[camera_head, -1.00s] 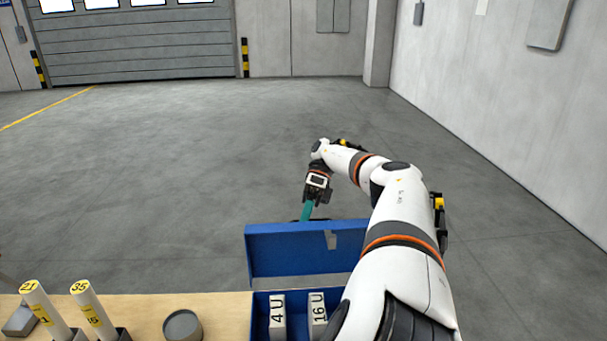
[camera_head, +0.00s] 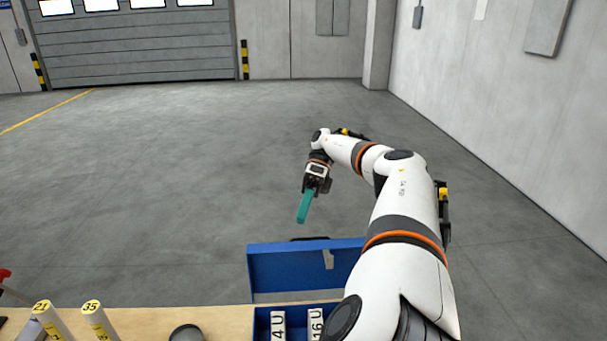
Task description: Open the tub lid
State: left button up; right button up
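A blue tub (camera_head: 262,322) stands on the table's right part, mostly cut off by the bottom edge. Its blue lid (camera_head: 290,268) stands up open at the tub's far side, its right part hidden by my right arm. My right gripper (camera_head: 304,207) is beyond the lid and above its top edge in the picture, apart from it. A single teal bar, seemingly its fingers, points down from it; I cannot see whether the fingers are parted. My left gripper is not in view.
Two white blocks, marked 4U (camera_head: 277,325) and 16 U (camera_head: 315,324), stand in the tub. A red-tipped thing (camera_head: 5,273) shows at the left edge. The floor beyond is clear.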

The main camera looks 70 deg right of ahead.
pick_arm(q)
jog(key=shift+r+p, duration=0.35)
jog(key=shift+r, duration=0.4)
pick_arm(e)
jog(key=shift+r, duration=0.75)
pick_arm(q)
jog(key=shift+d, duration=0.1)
pick_arm(e)
jog(key=shift+c, duration=0.4)
